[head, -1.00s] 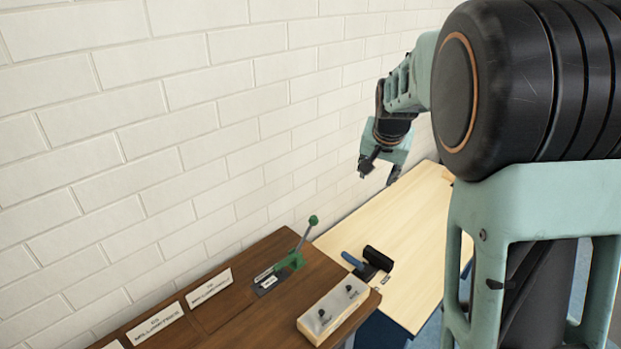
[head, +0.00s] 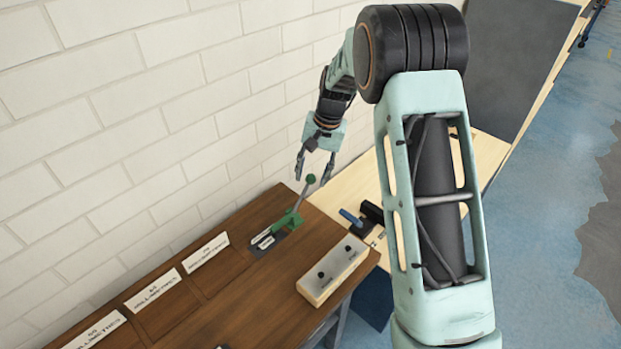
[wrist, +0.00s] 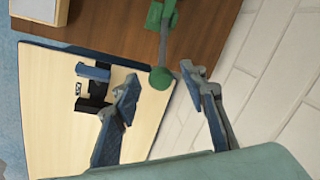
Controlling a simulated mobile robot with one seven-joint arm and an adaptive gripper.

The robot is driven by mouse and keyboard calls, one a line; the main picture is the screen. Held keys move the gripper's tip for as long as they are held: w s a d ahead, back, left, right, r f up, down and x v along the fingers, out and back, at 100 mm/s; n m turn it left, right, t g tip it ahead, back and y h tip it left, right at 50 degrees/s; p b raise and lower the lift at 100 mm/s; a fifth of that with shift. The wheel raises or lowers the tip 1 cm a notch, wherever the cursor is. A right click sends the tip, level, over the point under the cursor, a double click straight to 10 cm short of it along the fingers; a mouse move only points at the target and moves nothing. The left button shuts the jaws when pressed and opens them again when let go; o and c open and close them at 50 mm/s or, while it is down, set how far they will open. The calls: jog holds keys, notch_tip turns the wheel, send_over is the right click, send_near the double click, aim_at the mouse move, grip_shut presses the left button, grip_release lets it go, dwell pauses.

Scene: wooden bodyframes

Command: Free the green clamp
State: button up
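The green clamp (head: 288,219) is fixed at the right end of the dark wooden bench, near the wall. Its grey lever stands up, tilted to the right, with a round green knob (head: 310,179) on top. In the wrist view the knob (wrist: 160,78) shows near the gap between my fingers, with the clamp body (wrist: 162,14) at the top edge. My gripper (head: 314,178) is open, its fingers pointing down around or near the knob. It also shows in the wrist view (wrist: 160,90). I cannot tell whether a finger touches the knob.
A pale box with two black knobs (head: 334,270) sits in front of the clamp. White label plates (head: 206,251) line the dark bench (head: 240,285). A light wooden table (head: 345,190) with a blue-handled black tool (head: 352,219) stands to the right. The brick wall (head: 120,110) is close behind.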

jog(key=shift+w+a+f, duration=0.1)
jog(key=shift+a+f, duration=0.1)
jog(key=shift+f, duration=1)
grip_shut()
